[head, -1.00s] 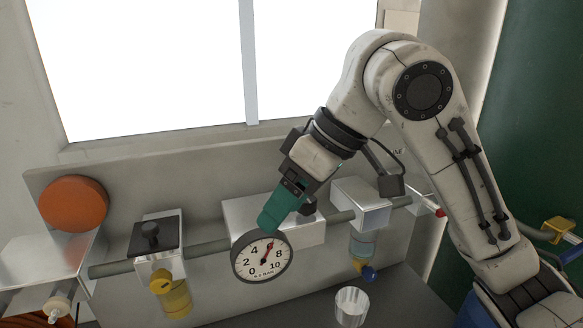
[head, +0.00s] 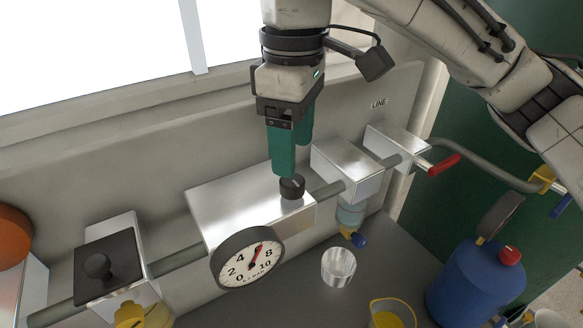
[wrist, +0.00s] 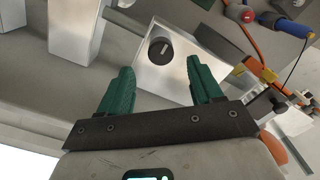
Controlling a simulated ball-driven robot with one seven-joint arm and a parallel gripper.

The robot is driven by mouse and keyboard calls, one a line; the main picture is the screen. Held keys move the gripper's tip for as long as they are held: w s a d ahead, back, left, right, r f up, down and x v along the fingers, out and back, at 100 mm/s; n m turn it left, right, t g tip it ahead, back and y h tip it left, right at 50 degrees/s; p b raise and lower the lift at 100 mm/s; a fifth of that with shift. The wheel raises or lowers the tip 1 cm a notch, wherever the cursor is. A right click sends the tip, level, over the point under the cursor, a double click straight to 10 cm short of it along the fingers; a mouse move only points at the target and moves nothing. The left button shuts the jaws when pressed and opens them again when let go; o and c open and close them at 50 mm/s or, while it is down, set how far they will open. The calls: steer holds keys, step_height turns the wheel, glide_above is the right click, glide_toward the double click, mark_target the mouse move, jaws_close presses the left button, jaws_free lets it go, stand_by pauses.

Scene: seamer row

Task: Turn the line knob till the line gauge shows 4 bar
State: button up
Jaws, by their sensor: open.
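The line gauge (head: 248,258) is a round white dial with a dark rim at the front of a silver box. Its red needle points up by the hidden 6, so it reads about 6 bar. A black round knob (head: 292,187) sits on top of this box, at its right end. It also shows in the wrist view (wrist: 160,47), with a pale mark on its face. My gripper (head: 289,168) points down with green fingers just above the knob. In the wrist view my fingers (wrist: 161,73) are apart with nothing between them, and the knob lies beyond their tips.
A pipe (head: 330,191) runs through the silver boxes along the wall. Another black knob (head: 98,266) is at the left. A "LINE" label (head: 379,103) is on the wall.

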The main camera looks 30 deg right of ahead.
mark_target(293, 180)
step_height(293, 180, down, 6)
steer(key=shift+r, duration=0.15)
stand_by(0.3)
steer(key=c, duration=1.1)
